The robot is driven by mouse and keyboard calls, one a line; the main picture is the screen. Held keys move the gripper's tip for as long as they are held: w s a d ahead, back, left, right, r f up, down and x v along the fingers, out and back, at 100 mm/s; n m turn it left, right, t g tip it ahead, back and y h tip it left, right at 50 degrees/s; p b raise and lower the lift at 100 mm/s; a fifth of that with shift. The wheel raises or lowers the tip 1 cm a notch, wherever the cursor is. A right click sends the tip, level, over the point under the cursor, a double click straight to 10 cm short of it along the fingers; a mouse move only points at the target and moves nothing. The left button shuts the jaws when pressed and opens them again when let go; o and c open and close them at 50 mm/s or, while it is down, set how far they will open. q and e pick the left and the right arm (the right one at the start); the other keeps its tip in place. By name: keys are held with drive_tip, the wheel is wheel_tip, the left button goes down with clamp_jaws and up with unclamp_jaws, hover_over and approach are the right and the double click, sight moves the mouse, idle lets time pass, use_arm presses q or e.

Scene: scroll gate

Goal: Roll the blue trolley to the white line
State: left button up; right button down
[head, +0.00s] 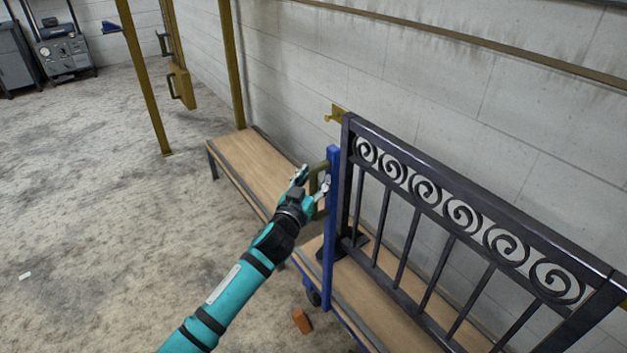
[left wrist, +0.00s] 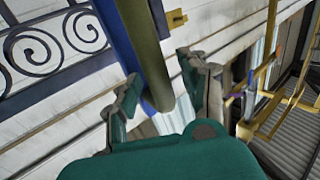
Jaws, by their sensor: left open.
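The blue trolley (head: 331,225) stands along the wall at the right, with a blue end post and a wooden deck. A dark gate with scroll ornaments (head: 440,205) stands upright on it. An olive handle (head: 320,178) sticks out from the blue post; it also shows in the left wrist view (left wrist: 148,50). My left gripper (head: 311,182) is open at the handle. In the left wrist view the handle bar appears between its open fingers (left wrist: 165,90); I cannot tell whether they touch it. My right gripper is not in view. I cannot make out a white line.
A low wooden-topped platform (head: 245,165) runs along the wall beyond the trolley. Yellow posts (head: 145,80) stand further back. An orange-brown block (head: 301,321) lies on the floor beside the trolley. The concrete floor at the left (head: 90,200) is mostly clear.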

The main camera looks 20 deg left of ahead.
use_arm(q)
clamp_jaws()
